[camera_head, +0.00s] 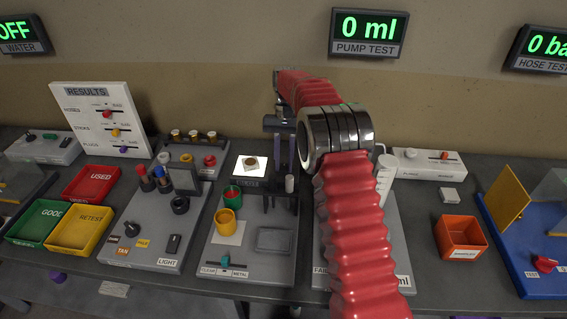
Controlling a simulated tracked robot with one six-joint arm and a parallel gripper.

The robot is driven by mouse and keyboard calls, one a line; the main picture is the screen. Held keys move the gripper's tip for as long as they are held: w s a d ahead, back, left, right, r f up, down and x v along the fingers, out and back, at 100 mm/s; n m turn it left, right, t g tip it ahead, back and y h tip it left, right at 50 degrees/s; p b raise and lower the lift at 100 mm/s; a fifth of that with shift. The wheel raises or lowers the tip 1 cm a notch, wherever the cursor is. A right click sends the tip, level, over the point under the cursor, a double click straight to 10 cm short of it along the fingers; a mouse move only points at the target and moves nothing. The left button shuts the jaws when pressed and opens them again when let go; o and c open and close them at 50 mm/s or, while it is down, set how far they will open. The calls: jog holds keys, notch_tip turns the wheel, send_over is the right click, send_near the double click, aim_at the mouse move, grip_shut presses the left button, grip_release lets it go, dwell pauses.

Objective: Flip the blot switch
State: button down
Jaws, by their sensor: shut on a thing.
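A lit white square (250,165) with a brown blot on it stands at the back of the middle grey panel (208,249). At that panel's front edge is a small teal slide switch (226,271), with its knob near the middle between CLEAR and a label that seems to read METAL. I cannot tell for certain that this is the blot switch. My gripper (283,165) is above the back right of the panel, right of the lit square and far from the slide switch. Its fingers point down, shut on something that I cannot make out. A small pale cylinder (289,184) shows just below the fingers.
An orange bin (460,237) stands further right. Coloured trays (91,184) are at left.

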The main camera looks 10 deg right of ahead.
jog(key=shift+w, duration=0.1)
dwell(0.3)
jog(key=c, duration=1.5)
grip_release()
